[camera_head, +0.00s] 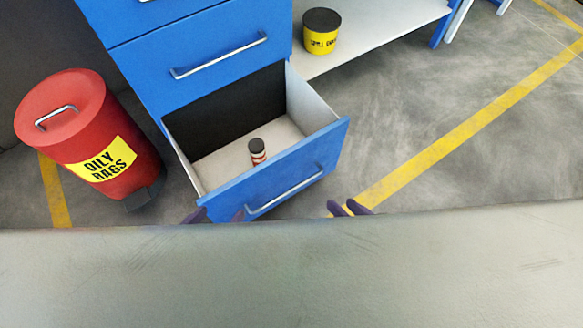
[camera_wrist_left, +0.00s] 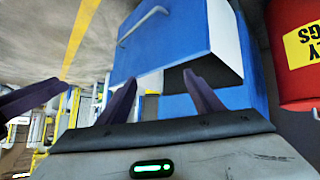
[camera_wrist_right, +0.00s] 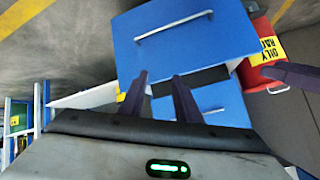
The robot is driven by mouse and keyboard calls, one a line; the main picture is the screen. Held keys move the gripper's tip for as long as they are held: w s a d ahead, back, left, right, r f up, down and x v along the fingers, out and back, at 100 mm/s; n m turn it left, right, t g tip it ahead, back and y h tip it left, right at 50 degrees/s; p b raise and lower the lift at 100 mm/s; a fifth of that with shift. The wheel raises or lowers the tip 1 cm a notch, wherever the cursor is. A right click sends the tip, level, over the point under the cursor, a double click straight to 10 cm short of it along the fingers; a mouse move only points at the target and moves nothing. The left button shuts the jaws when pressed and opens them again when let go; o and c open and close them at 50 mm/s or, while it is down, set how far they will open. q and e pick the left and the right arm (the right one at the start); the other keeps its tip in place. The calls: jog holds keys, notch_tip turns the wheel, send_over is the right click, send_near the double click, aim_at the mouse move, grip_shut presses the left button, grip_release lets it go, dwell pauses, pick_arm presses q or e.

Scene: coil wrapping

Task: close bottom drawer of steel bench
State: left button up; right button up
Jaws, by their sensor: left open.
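The steel bench's blue bottom drawer (camera_head: 275,187) is pulled well out in the head view, its bar handle (camera_head: 285,193) facing me. A small dark-capped can (camera_head: 257,150) stands inside it. The drawer front also shows in the left wrist view (camera_wrist_left: 175,42) and the right wrist view (camera_wrist_right: 195,48). My left gripper (camera_head: 217,215) is open and empty near the front's left end. My right gripper (camera_head: 347,208) is empty, its fingers a little apart, just right of the front's lower right. Contact with the drawer cannot be told.
A red oily-rags bin (camera_head: 85,135) stands on the floor left of the drawer. A yellow and black tub (camera_head: 321,32) stands on the bench's low shelf (camera_head: 375,30). The drawer above (camera_head: 200,62) is closed. Floor with a yellow line (camera_head: 450,125) is clear to the right.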

jog(key=w+m, duration=0.1)
jog(key=a+m+y+p, duration=0.1)
jog(key=m, duration=0.1)
jog(key=w+a+m+p, duration=0.1)
jog(key=shift+w+a+r+m+y, duration=0.15)
jog(key=shift+w+r+m+y, duration=0.15)
jog(key=shift+m, duration=0.1)
grip_shut()
jog(key=m+t+b, duration=0.1)
jog(key=m+b, duration=0.1)
jog(key=m, duration=0.5)
send_near(296, 151)
notch_tip(296, 151, down, 4)
jog(key=w, duration=0.1)
jog(key=w+a, duration=0.2)
jog(key=shift+w+r, duration=0.25)
jog(key=shift+w, duration=0.1)
jog(key=shift+w+a+b, duration=0.15)
jog(key=shift+w+b, duration=0.15)
jog(key=shift+w, duration=0.1)
pick_arm(q)
jog(key=shift+a, duration=0.1)
pick_arm(e)
jog(key=shift+w, duration=0.15)
